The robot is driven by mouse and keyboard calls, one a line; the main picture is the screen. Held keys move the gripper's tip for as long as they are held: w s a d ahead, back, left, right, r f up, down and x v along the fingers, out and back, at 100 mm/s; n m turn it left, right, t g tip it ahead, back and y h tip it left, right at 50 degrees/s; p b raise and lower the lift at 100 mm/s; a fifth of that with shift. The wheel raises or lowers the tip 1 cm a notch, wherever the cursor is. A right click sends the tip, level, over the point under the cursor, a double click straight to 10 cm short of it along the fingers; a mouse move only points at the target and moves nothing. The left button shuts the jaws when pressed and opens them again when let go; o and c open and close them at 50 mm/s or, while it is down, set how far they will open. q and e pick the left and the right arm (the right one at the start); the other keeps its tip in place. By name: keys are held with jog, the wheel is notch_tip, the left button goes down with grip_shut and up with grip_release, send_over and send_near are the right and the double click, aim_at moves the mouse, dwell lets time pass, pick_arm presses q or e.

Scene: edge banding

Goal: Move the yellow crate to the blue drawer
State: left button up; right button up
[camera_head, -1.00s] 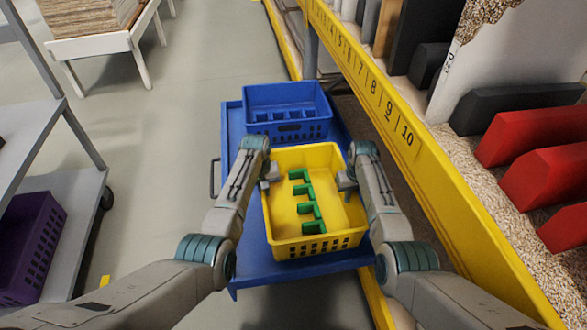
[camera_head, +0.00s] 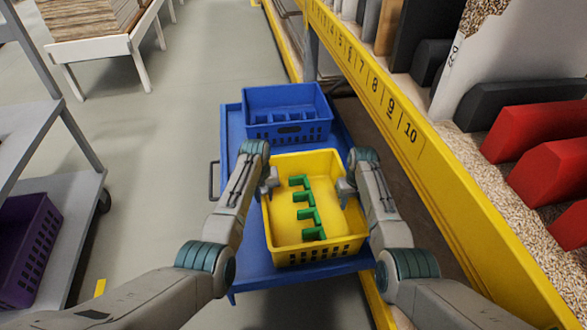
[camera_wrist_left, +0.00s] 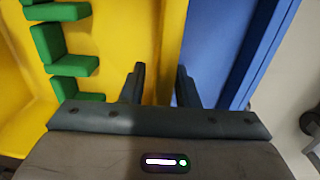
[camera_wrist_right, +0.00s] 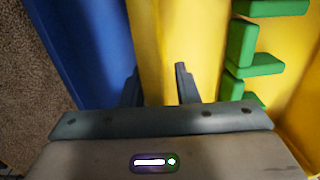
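The yellow crate (camera_head: 283,218) is upright over the near part of the blue drawer (camera_head: 247,262); I cannot tell whether its bottom touches. A row of green blocks (camera_head: 310,217) stands inside it. My left gripper (camera_head: 270,183) is at the crate's left wall, one finger on each side. It shows in the left wrist view (camera_wrist_left: 161,85) with the yellow wall between its fingers. My right gripper (camera_head: 346,189) is at the right wall, fingers astride it, as the right wrist view (camera_wrist_right: 160,85) shows. Both hold the crate.
A blue crate (camera_head: 290,132) sits on the far part of the drawer. A yellow numbered rail (camera_head: 425,150) and shelf with red blocks (camera_head: 560,172) run along the right. A grey rack at left holds a purple crate (camera_head: 30,250). The floor (camera_head: 165,125) between is clear.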

jog(key=shift+r, duration=0.3)
pick_arm(q)
notch_tip(320, 180, up, 11)
jog(key=shift+a+r, duration=0.2)
jog(key=shift+a, duration=0.05)
pick_arm(e)
notch_tip(320, 180, up, 7)
jog(key=shift+d, duration=0.15)
pick_arm(q)
jog(key=shift+s, duration=0.1)
